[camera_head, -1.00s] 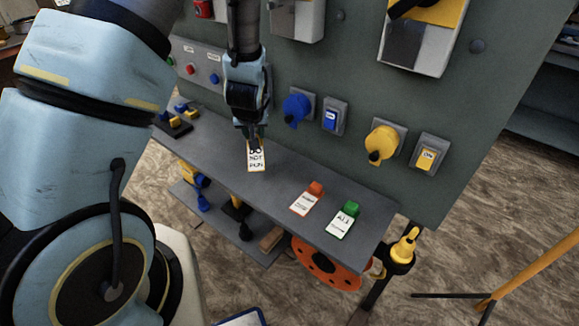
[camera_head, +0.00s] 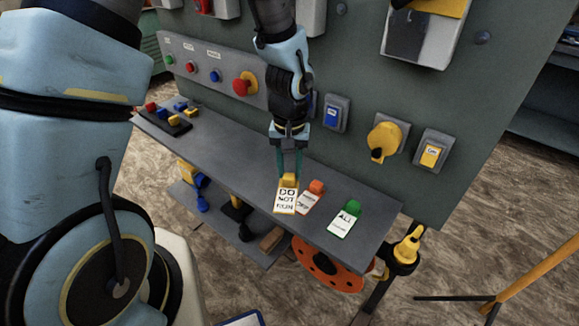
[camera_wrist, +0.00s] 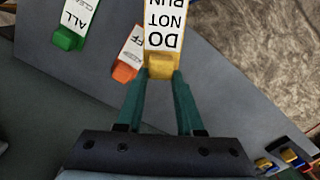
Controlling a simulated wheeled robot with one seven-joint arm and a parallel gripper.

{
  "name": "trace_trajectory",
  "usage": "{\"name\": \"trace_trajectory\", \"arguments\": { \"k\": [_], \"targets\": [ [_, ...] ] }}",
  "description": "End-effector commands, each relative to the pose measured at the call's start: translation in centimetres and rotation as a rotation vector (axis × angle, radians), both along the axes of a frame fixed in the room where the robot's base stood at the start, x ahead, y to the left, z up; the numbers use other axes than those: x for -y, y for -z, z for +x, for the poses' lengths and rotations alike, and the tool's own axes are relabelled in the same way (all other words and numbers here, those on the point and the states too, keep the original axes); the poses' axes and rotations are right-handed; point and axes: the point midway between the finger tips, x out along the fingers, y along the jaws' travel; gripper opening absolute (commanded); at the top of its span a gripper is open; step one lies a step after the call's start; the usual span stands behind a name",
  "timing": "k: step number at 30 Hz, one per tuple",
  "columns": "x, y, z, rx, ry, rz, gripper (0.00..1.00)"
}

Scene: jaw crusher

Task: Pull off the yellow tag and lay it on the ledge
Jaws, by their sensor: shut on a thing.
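The yellow tag (camera_head: 286,197) has a yellow grip block and a white card reading "DO NOT RUN". My gripper (camera_head: 289,172) is shut on its yellow block, with the card pointing toward the front edge of the ledge (camera_head: 235,157). The tag is over the ledge, just left of the orange tag (camera_head: 313,194); I cannot tell whether it touches the surface. In the wrist view the yellow tag (camera_wrist: 162,60) sits between my green fingertips and partly covers the orange tag's card (camera_wrist: 130,52).
A green tag (camera_head: 348,217) lies on the ledge right of the orange one. A dark tray of small coloured pieces (camera_head: 172,119) is at the ledge's left end. The panel behind carries a red knob (camera_head: 243,85) and a yellow rotary switch (camera_head: 382,142). The ledge's left middle is clear.

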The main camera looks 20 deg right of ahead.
Motion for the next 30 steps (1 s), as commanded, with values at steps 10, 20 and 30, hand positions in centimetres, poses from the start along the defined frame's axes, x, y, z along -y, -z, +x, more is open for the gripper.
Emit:
{"name": "trace_trajectory", "arguments": {
  "k": [10,20,30],
  "targets": [
    [0.0,4.5,0.0,0.0,0.0,0.0,0.0],
    [0.0,6.2,0.0,0.0,0.0,-0.001,0.0],
    [0.0,6.1,0.0,0.0,0.0,-0.001,0.0]
  ]
}}
